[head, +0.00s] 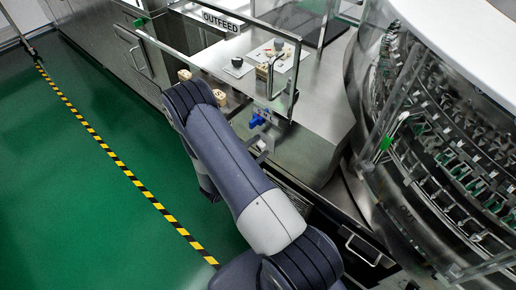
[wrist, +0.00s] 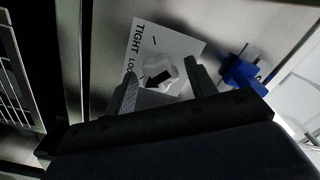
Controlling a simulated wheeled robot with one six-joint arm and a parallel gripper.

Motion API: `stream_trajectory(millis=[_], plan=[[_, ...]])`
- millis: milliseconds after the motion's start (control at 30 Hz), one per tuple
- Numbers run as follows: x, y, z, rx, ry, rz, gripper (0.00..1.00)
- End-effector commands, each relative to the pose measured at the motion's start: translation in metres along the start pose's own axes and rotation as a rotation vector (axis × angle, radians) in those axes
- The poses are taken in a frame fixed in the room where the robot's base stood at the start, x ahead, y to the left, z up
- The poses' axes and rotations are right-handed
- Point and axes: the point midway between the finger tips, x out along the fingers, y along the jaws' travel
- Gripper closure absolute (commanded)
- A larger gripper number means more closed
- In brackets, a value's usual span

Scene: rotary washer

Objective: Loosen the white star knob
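The white star knob (wrist: 163,70) shows in the wrist view in front of a white plate (wrist: 158,38) that reads "TIGHT" and part of another word. My gripper (wrist: 160,71) is open, with one grey finger to the left of the knob and one to the right. The knob appears between the fingertips, with small gaps showing; I cannot tell how deep it sits between them. In the head view my own arm hides the knob and the gripper.
A blue fitting (wrist: 240,72) is just right of my gripper; it also shows in the head view (head: 258,118). A glass guard with a metal frame (head: 293,103) stands by the outfeed table. The washer's rotary drum (head: 435,150) is at right. Green floor is clear at left.

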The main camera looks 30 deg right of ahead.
Motion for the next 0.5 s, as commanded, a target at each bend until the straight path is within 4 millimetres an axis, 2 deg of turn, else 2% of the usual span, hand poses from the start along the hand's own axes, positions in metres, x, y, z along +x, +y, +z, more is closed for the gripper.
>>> stream_trajectory(millis=[300,500], plan=[[-0.002,0.000,0.000,0.000,0.000,-0.001,0.45],[-0.024,0.000,0.001,-0.001,-0.003,-0.002,0.45]])
